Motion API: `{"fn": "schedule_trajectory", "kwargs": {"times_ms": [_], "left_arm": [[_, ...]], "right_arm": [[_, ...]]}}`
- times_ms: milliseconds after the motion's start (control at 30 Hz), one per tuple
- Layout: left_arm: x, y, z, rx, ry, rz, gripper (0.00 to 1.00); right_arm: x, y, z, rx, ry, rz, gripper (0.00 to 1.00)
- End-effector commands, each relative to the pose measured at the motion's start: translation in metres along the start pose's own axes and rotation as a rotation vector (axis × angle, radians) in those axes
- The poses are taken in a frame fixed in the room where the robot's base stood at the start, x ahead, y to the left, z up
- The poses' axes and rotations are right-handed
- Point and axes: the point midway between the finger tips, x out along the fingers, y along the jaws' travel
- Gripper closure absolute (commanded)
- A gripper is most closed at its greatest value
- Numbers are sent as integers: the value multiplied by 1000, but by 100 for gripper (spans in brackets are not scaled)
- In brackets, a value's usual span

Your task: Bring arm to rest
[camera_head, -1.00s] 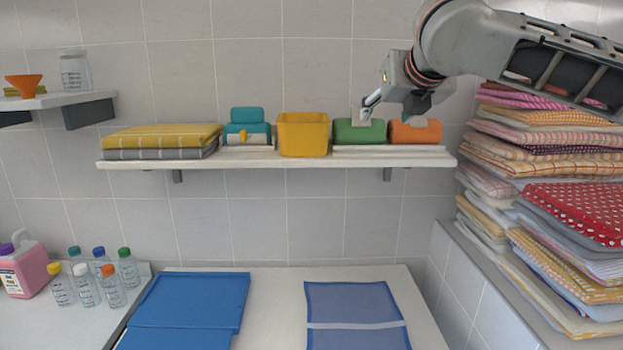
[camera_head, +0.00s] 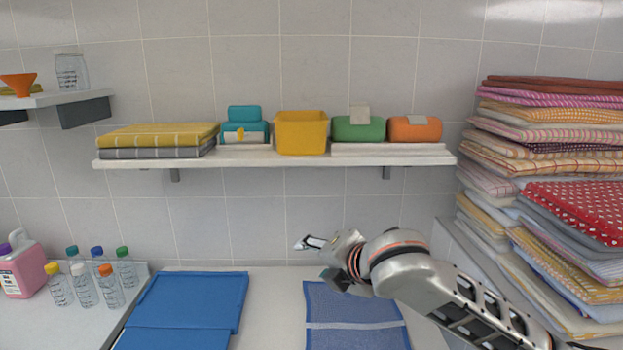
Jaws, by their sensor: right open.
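My right gripper (camera_head: 312,257) is open and empty. It hangs in front of the tiled wall, below the shelf and above the far part of the table, pointing left. My right arm comes in from the lower right and covers part of the blue-grey towel (camera_head: 355,335) on the table. My left gripper is not in view.
The wall shelf (camera_head: 300,160) holds folded towels (camera_head: 158,140), teal rolls (camera_head: 245,125), a yellow bin (camera_head: 302,133), a green roll (camera_head: 358,128) and an orange roll (camera_head: 415,129). Towel stacks (camera_head: 570,210) stand right. Bottles (camera_head: 85,287) and blue mats (camera_head: 190,305) are left.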

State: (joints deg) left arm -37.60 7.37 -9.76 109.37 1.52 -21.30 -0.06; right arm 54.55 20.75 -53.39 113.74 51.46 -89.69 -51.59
Motion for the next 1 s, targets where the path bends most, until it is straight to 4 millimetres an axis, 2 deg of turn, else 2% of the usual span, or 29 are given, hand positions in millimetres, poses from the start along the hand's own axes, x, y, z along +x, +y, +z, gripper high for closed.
{"fn": "schedule_trajectory", "kwargs": {"times_ms": [33,100,367,567,767,900,1000], "left_arm": [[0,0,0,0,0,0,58],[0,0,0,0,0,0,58],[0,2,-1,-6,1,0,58],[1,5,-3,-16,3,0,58],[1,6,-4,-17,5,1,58],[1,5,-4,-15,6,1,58],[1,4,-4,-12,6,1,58]], "right_arm": [[1,-13,-11,73,8,3,49],[1,-30,-18,172,2,7,49],[-8,-103,-33,554,-65,-11,49],[-28,-180,-36,843,-173,-60,49],[-63,-271,-40,1105,-339,-134,49],[-101,-339,-46,1258,-486,-195,49],[-131,-381,-50,1339,-592,-234,49]]}}
